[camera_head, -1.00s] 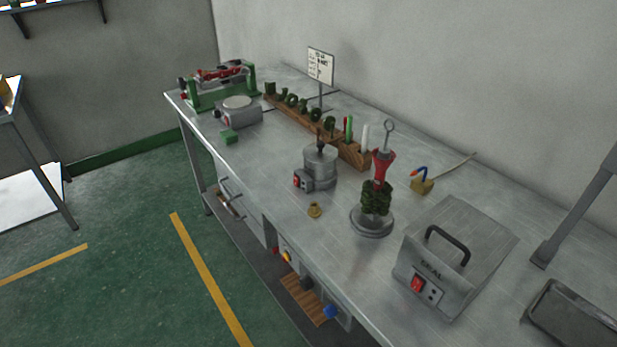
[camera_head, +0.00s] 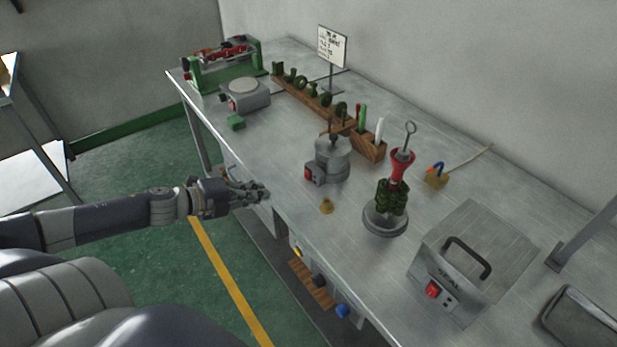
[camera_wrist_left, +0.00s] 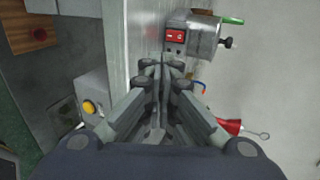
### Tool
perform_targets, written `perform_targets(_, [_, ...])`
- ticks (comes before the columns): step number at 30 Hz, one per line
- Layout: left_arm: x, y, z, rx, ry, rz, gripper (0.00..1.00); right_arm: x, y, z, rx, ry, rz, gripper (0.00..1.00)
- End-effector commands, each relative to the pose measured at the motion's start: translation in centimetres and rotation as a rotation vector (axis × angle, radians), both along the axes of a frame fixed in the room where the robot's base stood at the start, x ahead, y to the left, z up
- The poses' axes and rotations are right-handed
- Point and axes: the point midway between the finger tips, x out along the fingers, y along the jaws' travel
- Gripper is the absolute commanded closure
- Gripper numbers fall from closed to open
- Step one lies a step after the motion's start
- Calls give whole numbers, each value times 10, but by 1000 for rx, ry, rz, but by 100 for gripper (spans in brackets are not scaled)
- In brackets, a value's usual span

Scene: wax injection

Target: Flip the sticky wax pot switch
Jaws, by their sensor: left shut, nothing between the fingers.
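The sticky wax pot (camera_head: 334,160) is a small round grey pot on the bench, with a boxy front that carries a red switch (camera_head: 309,174). In the left wrist view the pot (camera_wrist_left: 204,38) is at the top, and its red switch (camera_wrist_left: 175,36) lies just beyond my fingertips. My left gripper (camera_head: 264,196) is shut and empty at the bench's front edge, left of the pot and apart from it. In the left wrist view my left gripper (camera_wrist_left: 164,66) points toward the switch. My right gripper is not in view.
A small brass piece (camera_head: 327,206) lies in front of the pot. A wax tree on a round base (camera_head: 384,222) and a grey box with a handle (camera_head: 478,262) stand to the right. A wooden holder (camera_head: 370,145) is behind the pot. Coloured buttons line the bench front.

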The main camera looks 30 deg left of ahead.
Motion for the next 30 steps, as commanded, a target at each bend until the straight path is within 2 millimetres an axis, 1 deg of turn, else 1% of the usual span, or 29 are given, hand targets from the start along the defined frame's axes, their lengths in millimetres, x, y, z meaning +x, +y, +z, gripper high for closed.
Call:
perform_targets(10, [1, 0, 0, 0, -1, 1, 100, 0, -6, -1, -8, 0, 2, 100])
perform_targets(14, [6, -2, -3, -2, -2, 0, 100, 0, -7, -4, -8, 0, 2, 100])
perform_targets(21, [24, -8, -11, 1, -5, 1, 100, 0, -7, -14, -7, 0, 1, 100])
perform_targets(30, [43, -16, -19, 1, -5, 2, 100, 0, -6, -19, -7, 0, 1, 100])
